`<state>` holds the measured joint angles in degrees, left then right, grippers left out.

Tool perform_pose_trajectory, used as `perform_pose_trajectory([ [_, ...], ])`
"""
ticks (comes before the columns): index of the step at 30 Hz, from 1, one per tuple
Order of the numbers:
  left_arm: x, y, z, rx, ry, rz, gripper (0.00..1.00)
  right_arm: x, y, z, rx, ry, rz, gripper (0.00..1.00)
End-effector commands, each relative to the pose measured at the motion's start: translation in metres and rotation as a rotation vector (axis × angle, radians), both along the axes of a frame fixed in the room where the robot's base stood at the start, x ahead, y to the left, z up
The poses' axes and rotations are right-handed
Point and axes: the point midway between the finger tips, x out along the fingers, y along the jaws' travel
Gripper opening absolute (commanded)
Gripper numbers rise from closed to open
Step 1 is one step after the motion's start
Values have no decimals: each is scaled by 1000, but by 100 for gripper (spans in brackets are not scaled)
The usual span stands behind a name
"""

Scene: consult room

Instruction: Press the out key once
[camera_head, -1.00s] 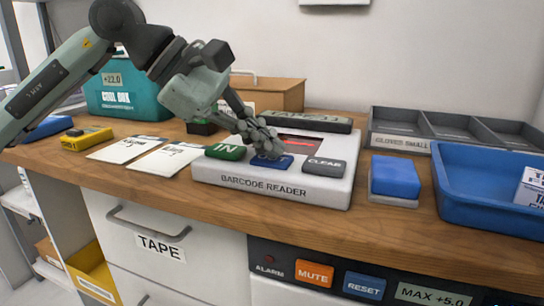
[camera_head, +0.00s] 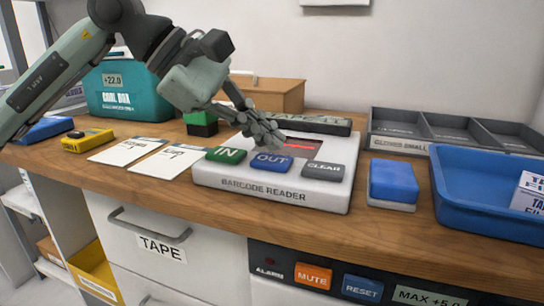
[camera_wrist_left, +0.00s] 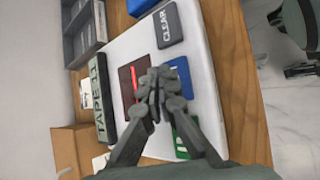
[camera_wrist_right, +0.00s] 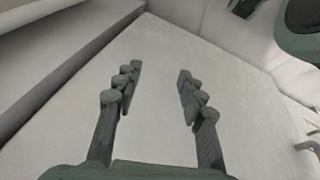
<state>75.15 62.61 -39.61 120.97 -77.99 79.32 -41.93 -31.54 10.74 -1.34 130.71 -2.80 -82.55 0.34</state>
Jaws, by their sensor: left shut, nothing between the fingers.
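The white barcode reader (camera_head: 212,174) lies on the wooden counter with three keys along its front. The blue OUT key (camera_head: 271,162) is in the middle, between the green IN key (camera_head: 226,155) and the dark grey CLEAR key (camera_head: 323,170). My left gripper (camera_head: 272,143) is shut and empty, its fingertips just behind and above the OUT key. In the left wrist view the left gripper (camera_wrist_left: 157,84) partly covers the OUT key (camera_wrist_left: 180,76). My right gripper (camera_wrist_right: 157,80) is open and empty over a pale floor, away from the counter.
A dark reader window with a red line (camera_head: 303,145) lies behind the keys. A blue block (camera_head: 394,181) and blue tray (camera_head: 490,213) stand at right, a grey divided tray (camera_head: 400,143) behind. White cards (camera_head: 168,161) lie at left. MUTE (camera_head: 313,275) and RESET (camera_head: 362,288) buttons sit below.

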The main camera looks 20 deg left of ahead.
Motion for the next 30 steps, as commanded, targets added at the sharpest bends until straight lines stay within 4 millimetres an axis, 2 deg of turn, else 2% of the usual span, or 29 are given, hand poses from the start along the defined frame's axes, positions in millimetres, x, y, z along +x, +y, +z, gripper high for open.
perform_pose_trajectory([
  [5,0,0,6,0,-1,1,0,0,0,5,0,0,0,40],
  [18,0,0,49,0,-1,1,0,0,0,36,0,0,0,40],
  [30,0,0,50,0,0,0,0,0,0,37,0,0,0,40],
])
